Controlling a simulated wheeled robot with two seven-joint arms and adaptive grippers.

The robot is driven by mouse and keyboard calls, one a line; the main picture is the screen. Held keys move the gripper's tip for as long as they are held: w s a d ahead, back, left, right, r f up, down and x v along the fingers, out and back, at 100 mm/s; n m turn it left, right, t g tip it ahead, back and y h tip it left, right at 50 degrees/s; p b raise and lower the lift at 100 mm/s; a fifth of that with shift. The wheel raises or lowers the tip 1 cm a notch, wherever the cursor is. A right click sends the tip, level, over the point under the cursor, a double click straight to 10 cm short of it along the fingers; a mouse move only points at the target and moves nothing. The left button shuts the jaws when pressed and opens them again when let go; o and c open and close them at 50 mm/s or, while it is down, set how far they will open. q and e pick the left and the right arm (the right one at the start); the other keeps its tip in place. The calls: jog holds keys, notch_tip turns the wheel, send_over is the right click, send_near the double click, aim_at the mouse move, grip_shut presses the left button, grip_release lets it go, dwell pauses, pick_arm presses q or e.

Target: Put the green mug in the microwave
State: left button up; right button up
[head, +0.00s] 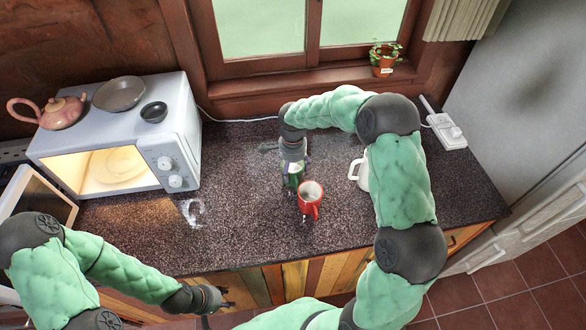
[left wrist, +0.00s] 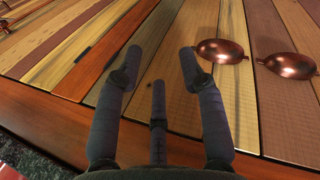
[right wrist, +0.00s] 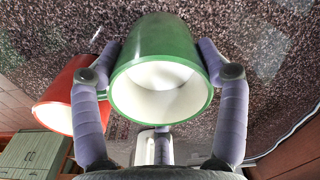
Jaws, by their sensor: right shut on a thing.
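The green mug (right wrist: 160,50) is between the fingers of my right gripper (right wrist: 160,55) in the right wrist view, with its white inside facing the camera. In the head view the mug (head: 294,180) is partly hidden under my right gripper (head: 293,165), which is shut on it. I cannot tell whether the mug touches the counter. The microwave (head: 187,140) stands at the left with its door (head: 36,190) open and its inside lit. My left gripper (head: 218,297) is low by the cabinet fronts; in the left wrist view its fingers (left wrist: 160,60) are apart and empty.
A red mug (head: 310,199) stands close beside the green one, and a white mug (head: 359,174) is to the right. A teapot (head: 60,110), a plate (head: 119,94) and a small bowl (head: 154,112) sit on the microwave. Counter (head: 235,215) between microwave and mugs is mostly clear.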

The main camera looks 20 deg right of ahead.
notch_tip(320, 180, up, 9)
jog(key=shift+p, duration=0.45)
dwell(0.4)
jog(key=shift+r, duration=0.1)
